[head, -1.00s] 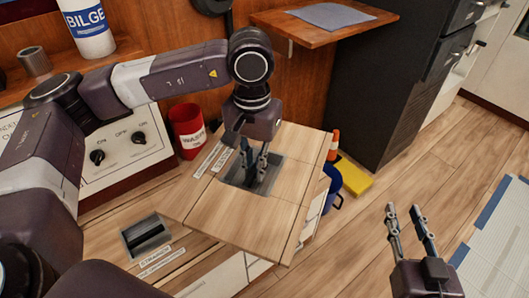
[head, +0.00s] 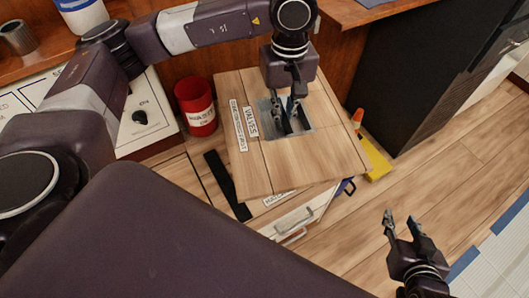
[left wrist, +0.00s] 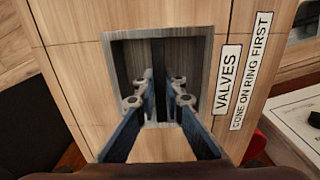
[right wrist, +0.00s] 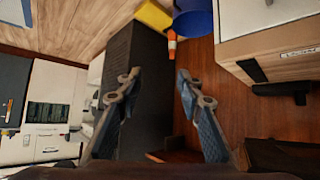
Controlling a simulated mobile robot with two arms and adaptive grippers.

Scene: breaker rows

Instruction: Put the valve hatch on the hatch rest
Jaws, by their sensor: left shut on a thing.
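The valve hatch (head: 245,172) is a square wooden panel with a "VALVES" label and a recessed grey handle well. My left gripper (head: 290,122) reaches down into the well and is shut on the handle bar there. The left wrist view shows the fingers (left wrist: 155,95) at the bar inside the well of the hatch (left wrist: 75,60). The hatch appears raised above the white drawer unit. A label partly reading "HATCH" (head: 279,198) shows below the hatch's near edge; the hatch hides most of the surface beneath. My right gripper (head: 400,222) is open and empty, over the floor.
A red waste bin (head: 196,106) stands left of the hatch. A black strip (head: 228,185) lies at the hatch's lower left. An orange-tipped cone (head: 357,118) and a yellow item (head: 376,162) are to its right. A dark cabinet (head: 430,70) stands behind. Floor at right is clear.

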